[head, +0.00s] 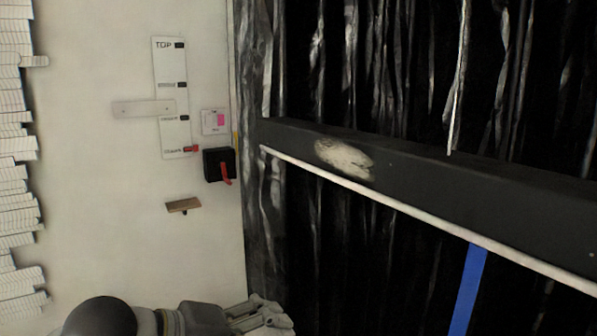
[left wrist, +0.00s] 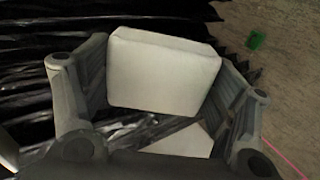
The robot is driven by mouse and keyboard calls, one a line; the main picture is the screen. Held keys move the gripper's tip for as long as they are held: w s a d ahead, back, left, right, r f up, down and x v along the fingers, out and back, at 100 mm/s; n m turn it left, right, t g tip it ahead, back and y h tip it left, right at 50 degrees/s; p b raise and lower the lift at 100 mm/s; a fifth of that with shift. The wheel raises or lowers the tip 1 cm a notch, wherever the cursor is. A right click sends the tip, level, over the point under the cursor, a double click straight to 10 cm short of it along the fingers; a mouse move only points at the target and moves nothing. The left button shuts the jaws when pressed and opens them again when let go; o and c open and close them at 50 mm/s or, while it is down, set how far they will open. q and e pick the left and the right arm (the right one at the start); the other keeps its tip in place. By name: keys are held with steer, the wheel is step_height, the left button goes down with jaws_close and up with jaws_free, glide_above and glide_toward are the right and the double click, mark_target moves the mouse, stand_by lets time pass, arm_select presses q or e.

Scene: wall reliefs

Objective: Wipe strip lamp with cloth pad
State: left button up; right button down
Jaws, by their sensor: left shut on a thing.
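The strip lamp appears to be the long dark bar (head: 480,194) with a thin white strip along its lower edge, slanting down to the right in the head view. A pale smudge (head: 345,158) marks its front face near the left end. My left gripper (head: 275,314) is low in the head view, below and left of the lamp and apart from it. In the left wrist view, my left gripper (left wrist: 165,85) is shut on the white cloth pad (left wrist: 163,72), a thick block between the fingers. My right gripper is not in view.
A black box with a red handle (head: 219,164), a labelled white plate (head: 170,95) and a small brown ledge (head: 183,205) are on the pale wall at left. Dark, shiny folded sheeting (head: 390,60) hangs behind the lamp. A blue strip (head: 468,290) hangs below it.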

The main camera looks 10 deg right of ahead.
arm_select(q)
steer(key=s+d+r+t+h+p, duration=0.1)
steer(key=d+r+h, duration=0.1)
steer(key=r, duration=0.6)
steer(key=s+d+r+t+h, duration=0.1)
steer(key=d+r+h, duration=0.15)
steer(key=r, duration=0.55)
steer(key=h, duration=0.2)
glide_toward(373, 169)
steer(key=shift+m, duration=0.4)
steer(key=shift+p+x, duration=1.7)
steer(key=shift+x, duration=0.75)
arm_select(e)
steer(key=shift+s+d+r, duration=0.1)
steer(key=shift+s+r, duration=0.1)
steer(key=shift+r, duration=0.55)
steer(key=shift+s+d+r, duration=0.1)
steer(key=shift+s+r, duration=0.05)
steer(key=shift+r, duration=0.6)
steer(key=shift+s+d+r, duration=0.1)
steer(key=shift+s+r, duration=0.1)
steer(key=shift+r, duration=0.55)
arm_select(q)
steer(key=shift+w+d+r, duration=0.1)
steer(key=shift+d, duration=0.35)
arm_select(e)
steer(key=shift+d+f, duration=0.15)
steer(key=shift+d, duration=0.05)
